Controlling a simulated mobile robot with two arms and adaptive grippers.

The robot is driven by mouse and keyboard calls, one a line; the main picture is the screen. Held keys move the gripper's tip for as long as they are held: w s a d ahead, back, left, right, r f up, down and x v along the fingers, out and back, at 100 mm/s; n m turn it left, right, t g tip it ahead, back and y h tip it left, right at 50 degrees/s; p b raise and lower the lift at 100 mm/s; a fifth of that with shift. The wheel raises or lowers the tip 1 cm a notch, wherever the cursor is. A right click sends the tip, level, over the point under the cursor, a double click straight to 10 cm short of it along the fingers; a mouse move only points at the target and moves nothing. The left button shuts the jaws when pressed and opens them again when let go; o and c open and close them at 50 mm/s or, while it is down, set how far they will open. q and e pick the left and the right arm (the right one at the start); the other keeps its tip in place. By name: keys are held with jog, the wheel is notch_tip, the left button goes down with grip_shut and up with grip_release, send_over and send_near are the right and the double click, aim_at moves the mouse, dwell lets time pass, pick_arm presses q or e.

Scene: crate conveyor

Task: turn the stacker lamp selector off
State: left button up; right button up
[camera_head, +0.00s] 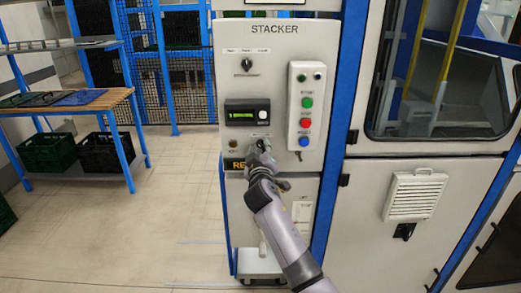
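The grey stacker panel (283,30) is upright in the middle of the head view, with "STACKER" printed at its top. A black rotary selector (247,64) sits at its upper left under small labels I cannot read. My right gripper (259,146) is at the lower middle of the panel, below the green display, and covers what is right behind it. Another selector may be hidden there; I cannot tell. Whether the fingers touch the panel or are open or shut is too small to tell. My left gripper is not in view.
A button box (306,110) with green, red and blue buttons is right of the gripper. A lit green display (243,115) is above it. A shelf (75,103) with dark crates (98,153) stands left. The floor between shelf and panel is clear.

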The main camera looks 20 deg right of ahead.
jog(key=shift+s, duration=0.1)
jog(key=v, duration=1.2)
notch_tip(320, 180, down, 23)
jog(key=s+a+n+g+y, duration=0.1)
jog(key=s+a+g+y, duration=0.1)
jog(key=g+y, duration=0.15)
jog(key=s+f+g, duration=0.2)
jog(key=s+f, duration=0.4)
jog(key=f, duration=0.5)
jog(key=s+f+g, duration=0.3)
jog(key=s+f, duration=0.3)
jog(key=f, duration=0.5)
jog(key=s+d+f+m+g+y, duration=0.15)
jog(key=s+f+g, duration=0.25)
jog(key=s+f, duration=1.4)
jog(key=s+d+f+m+g, duration=0.1)
jog(key=s+d+f+g, duration=0.1)
jog(key=s, duration=1.1)
jog(key=s+d+f+m+g, duration=0.1)
jog(key=s+d+f+g, duration=0.1)
jog(key=s, duration=1.1)
jog(key=shift+d+f, duration=0.5)
jog(key=shift+f, duration=0.3)
